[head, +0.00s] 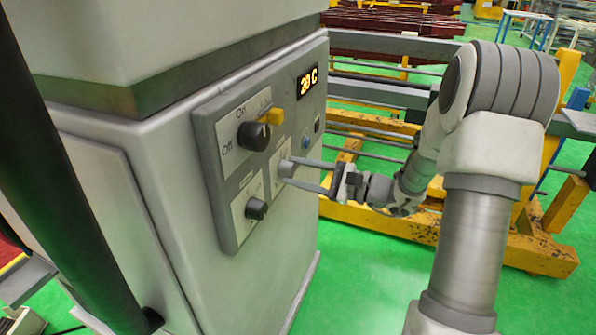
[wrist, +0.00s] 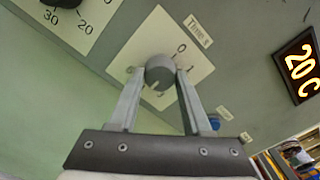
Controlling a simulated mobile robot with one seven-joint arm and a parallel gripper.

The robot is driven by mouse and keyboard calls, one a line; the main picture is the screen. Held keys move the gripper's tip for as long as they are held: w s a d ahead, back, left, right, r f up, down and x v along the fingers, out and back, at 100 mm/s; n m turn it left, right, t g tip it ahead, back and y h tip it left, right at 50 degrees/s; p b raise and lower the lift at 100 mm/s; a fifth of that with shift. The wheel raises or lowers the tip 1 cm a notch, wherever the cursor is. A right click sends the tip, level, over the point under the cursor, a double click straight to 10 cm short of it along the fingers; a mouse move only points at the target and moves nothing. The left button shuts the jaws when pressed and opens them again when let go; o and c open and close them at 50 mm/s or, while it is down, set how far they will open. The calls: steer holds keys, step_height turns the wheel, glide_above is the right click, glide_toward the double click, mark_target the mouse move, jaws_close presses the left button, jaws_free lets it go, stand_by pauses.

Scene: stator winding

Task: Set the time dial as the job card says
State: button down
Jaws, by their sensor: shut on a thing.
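The time dial (wrist: 160,70) is a round grey knob on a white square plate (wrist: 143,42) with a small "Time" label beside it in the wrist view. My gripper (wrist: 162,74) is shut on this knob, one finger on each side. A pale mark shows on the knob's lower part. In the head view my gripper (head: 291,171) reaches the panel from the right, and the knob is hard to make out. I see no job card.
The grey control panel (head: 222,190) also carries a black On/Off switch (head: 253,135) with a yellow part, a lower black dial (head: 256,209) and a lit display (head: 307,82) reading 20 C. A yellow frame (head: 400,226) stands behind my arm. Green floor lies to the right.

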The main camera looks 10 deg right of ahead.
steer(key=shift+c, duration=1.7)
jaws_free()
steer(key=p+v, duration=0.1)
steer(key=v, duration=1.6)
steer(key=shift+s+d, duration=0.15)
steer(key=shift+d, duration=0.05)
steer(key=shift+a+r, duration=0.1)
steer(key=s+a+r+n+g+h+p, duration=0.25)
steer(key=s+a+n+g, duration=0.25)
steer(key=a, duration=0.3)
steer(key=s+a+r+n+g+h+p, duration=0.2)
steer(key=s+a+n+g+h, duration=0.25)
steer(key=a, duration=0.25)
steer(key=s+r+n+t+h+p, duration=0.2)
steer(key=s+r+n+h+p, duration=0.1)
steer(key=r, duration=0.3)
steer(key=s+r+n+t+h+p, duration=0.2)
steer(key=s+r+n+h, duration=0.2)
steer(key=r, duration=0.3)
steer(key=shift+d+n+h+p, duration=0.3)
steer(key=shift+n+p, duration=0.1)
steer(key=shift+n, duration=0.05)
